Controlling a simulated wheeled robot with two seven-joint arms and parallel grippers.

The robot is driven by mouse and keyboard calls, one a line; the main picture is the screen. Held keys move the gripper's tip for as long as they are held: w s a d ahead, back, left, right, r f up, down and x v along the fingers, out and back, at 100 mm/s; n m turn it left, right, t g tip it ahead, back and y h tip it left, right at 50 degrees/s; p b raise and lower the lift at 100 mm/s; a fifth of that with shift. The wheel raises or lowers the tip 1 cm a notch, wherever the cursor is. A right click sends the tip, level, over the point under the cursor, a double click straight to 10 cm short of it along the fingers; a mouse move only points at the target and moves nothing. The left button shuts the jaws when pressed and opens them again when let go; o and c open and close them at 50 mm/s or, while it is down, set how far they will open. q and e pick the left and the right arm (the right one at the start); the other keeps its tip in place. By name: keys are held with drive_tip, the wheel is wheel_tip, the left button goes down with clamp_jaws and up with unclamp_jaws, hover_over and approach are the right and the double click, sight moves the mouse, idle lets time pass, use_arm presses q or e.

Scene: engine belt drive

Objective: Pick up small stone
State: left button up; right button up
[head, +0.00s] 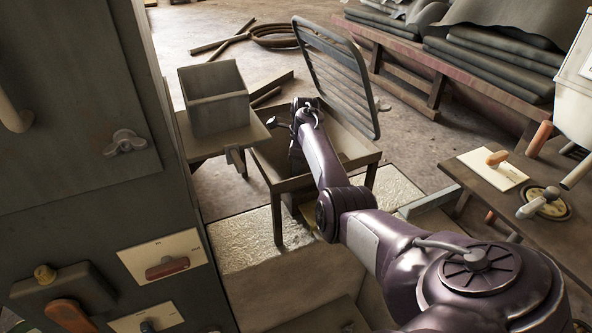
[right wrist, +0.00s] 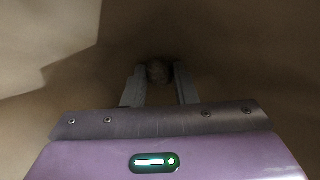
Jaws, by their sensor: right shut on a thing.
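The small stone (right wrist: 158,72) is a dark, rounded lump between the fingertips in the right wrist view. My right gripper (right wrist: 159,77) is shut on it, one grey finger on each side. In the head view my right arm reaches down into an open wooden bin (head: 361,157) on legs, and the gripper (head: 295,160) is inside it. The stone cannot be made out in the head view. I cannot tell whether the stone still touches the bin's floor. My left gripper is not in view.
A slatted metal grate (head: 345,85) stands tilted up at the bin's back right. A square open box (head: 217,112) stands on a small table just left of the bin. A tall dark cabinet (head: 75,120) fills the left. A wooden bench (head: 475,172) stands at the right.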

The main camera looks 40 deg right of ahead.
drive_tip(key=shift+r, duration=0.1)
drive_tip(key=shift+r, duration=0.45)
drive_tip(key=s+a, duration=0.2)
drive_tip(key=s, duration=0.1)
drive_tip(key=shift+s+a+r, duration=0.1)
drive_tip(key=shift+s+a, duration=0.1)
drive_tip(key=shift+a, duration=0.15)
wheel_tip(320, 180, up, 14)
drive_tip(key=p, duration=0.2)
drive_tip(key=shift+w+d, duration=0.1)
